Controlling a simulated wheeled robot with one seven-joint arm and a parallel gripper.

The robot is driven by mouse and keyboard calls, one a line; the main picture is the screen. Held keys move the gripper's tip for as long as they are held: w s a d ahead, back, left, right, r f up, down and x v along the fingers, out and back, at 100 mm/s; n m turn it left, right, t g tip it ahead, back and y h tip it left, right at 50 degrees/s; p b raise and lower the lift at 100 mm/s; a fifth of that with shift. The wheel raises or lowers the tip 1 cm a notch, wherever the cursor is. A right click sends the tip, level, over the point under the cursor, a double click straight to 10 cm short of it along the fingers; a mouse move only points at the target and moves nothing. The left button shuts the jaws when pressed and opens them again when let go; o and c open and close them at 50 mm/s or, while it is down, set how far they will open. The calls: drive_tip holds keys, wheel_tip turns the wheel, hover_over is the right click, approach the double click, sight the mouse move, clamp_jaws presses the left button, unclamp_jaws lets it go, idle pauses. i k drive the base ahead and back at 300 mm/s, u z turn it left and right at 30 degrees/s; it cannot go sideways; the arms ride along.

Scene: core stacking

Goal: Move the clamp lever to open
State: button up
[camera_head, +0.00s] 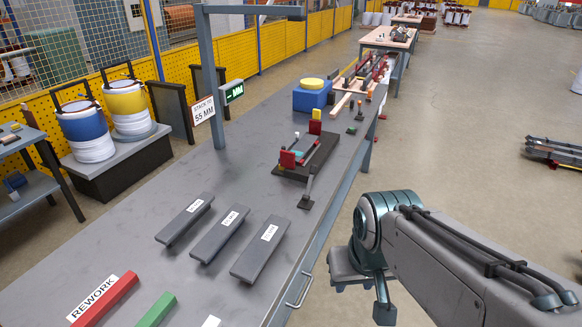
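The clamp fixture (318,160) stands on the grey workbench (255,140), right of the picture's middle. My gripper (384,311) hangs at the lower right, beyond the bench's right edge and apart from the fixture. Its finger opening does not show.
Several grey bars (222,233) with white labels lie on the near bench. A red REWORK bar (105,298) and a green bar (155,310) lie closer. A grey post (209,80) with a "STACK TO 55 MM" sign (202,110) rises at the bench's left edge.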

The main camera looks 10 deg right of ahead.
sight(310, 182)
drive_tip(key=u, duration=0.25)
drive_tip(key=k, duration=0.75)
drive_tip(key=u, duration=0.65)
drive_tip(key=k, duration=0.4)
drive_tip(key=z, duration=1.05)
drive_tip(key=i, duration=1.35)
drive_tip(key=u, duration=0.35)
